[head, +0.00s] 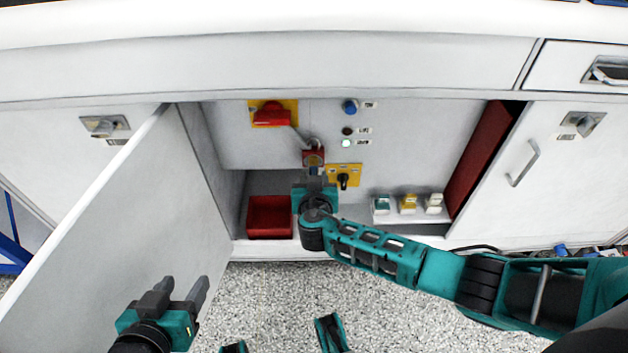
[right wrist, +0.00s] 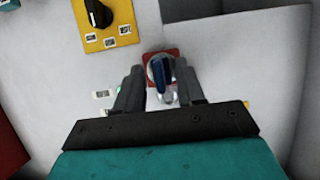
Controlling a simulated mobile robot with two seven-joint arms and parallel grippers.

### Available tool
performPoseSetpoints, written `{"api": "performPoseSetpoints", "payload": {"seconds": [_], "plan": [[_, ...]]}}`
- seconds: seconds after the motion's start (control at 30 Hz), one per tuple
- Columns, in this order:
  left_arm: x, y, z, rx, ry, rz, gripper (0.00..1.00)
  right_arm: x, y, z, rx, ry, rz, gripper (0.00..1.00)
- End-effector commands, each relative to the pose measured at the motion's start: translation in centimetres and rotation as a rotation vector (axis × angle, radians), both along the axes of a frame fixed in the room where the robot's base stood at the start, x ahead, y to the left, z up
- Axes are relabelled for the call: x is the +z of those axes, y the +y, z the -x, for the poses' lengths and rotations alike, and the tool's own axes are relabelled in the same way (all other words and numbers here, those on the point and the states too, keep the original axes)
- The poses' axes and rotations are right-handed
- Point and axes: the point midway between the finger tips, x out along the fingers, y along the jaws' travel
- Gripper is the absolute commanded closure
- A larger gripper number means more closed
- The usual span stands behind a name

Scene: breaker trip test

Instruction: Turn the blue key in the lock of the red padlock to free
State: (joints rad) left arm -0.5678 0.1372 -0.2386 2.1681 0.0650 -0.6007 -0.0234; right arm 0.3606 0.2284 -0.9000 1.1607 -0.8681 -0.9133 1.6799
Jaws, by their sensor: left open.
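My right gripper (head: 314,175) is just below the padlock in the head view. In the right wrist view its fingers (right wrist: 160,82) stand on either side of the key, with a gap showing. My left gripper (head: 184,283) is open and empty, low in front of the open left door.
A black knob (head: 343,181) on a yellow plate sits right of the padlock. A red bin (head: 270,217) stands on the cabinet floor at left; small blocks (head: 408,204) stand at right. The open white door (head: 120,240) is beside my left gripper.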

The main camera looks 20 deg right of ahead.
Motion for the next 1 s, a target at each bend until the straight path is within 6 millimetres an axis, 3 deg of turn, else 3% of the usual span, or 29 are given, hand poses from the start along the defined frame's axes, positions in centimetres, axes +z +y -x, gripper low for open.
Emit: {"api": "performPoseSetpoints", "payload": {"seconds": [0.1,0.5,0.77,1.0], "plan": [[0.03,0.00,-0.03,0.000,-0.001,0.000,0.45,0.03,0.03,0.00,0.000,0.000,0.000,0.62],[-0.08,0.07,-0.04,0.002,-0.001,0.000,0.45,0.03,0.03,0.02,0.000,0.000,0.000,1.00],[-0.26,0.11,-0.05,0.003,-0.001,-0.001,0.45,-0.06,0.01,0.04,0.000,-0.003,-0.010,1.00],[-0.76,0.14,-0.01,0.003,0.002,-0.001,0.45,-0.02,-0.06,0.12,0.000,-0.045,-0.161,1.00]]}}
